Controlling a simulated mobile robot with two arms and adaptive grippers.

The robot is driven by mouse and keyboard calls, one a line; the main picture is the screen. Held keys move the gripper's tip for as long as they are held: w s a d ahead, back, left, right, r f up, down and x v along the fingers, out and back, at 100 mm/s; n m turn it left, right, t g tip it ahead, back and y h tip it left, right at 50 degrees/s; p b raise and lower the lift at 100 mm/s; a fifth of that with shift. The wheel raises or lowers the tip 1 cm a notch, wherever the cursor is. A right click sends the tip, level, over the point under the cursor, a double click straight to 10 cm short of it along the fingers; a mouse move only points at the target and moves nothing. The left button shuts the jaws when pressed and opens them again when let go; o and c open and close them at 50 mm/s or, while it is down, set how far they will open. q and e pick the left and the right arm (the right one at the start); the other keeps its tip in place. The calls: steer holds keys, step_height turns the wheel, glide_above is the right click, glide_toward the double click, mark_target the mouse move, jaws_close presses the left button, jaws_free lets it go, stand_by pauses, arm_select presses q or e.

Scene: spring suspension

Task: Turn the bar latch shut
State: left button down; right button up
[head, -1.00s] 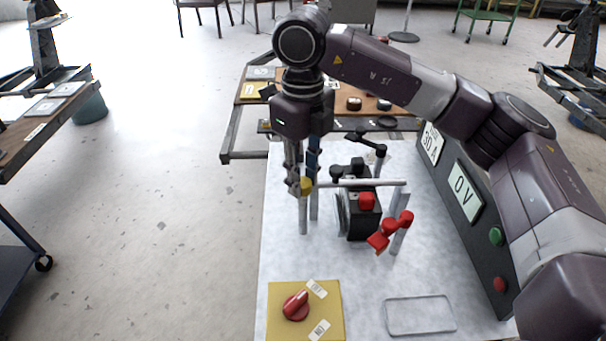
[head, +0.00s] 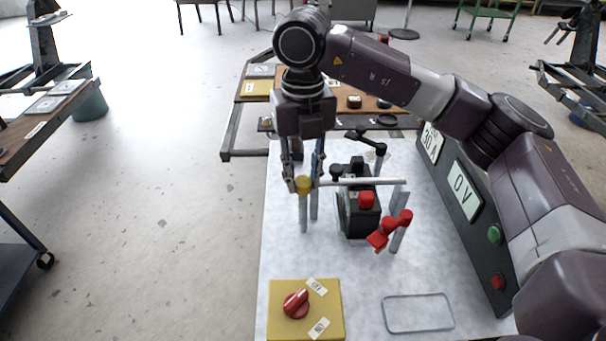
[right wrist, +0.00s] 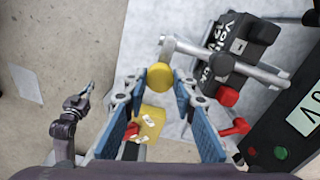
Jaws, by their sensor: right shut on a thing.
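The bar latch is a grey bar (head: 365,182) lying level across the top of a black box (head: 358,222), with its right end by a grey upright. A yellow knob (head: 304,184) sits at the bar's left end, above grey posts. My right gripper (head: 304,182) reaches down from above and is shut on the yellow knob. The right wrist view shows the knob (right wrist: 160,76) between the blue-padded fingers, and the bar (right wrist: 235,63) running right over the box. My left gripper (right wrist: 82,98) shows at the left of that view, small, and its jaws are unclear.
A red lever (head: 390,230) stands right of the box. A yellow plate (head: 275,325) with a red rotary knob (head: 296,303) is at the front left. A meter panel (head: 468,215) with green and red buttons lines the right. Bare white tabletop (head: 340,275) lies in front.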

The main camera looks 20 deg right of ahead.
mark_target(303, 181)
stand_by(0.3)
steer(key=o, duration=1.2)
steer(key=shift+c, duration=0.2)
steer(key=shift+r, duration=0.1)
step_height(303, 181, up, 12)
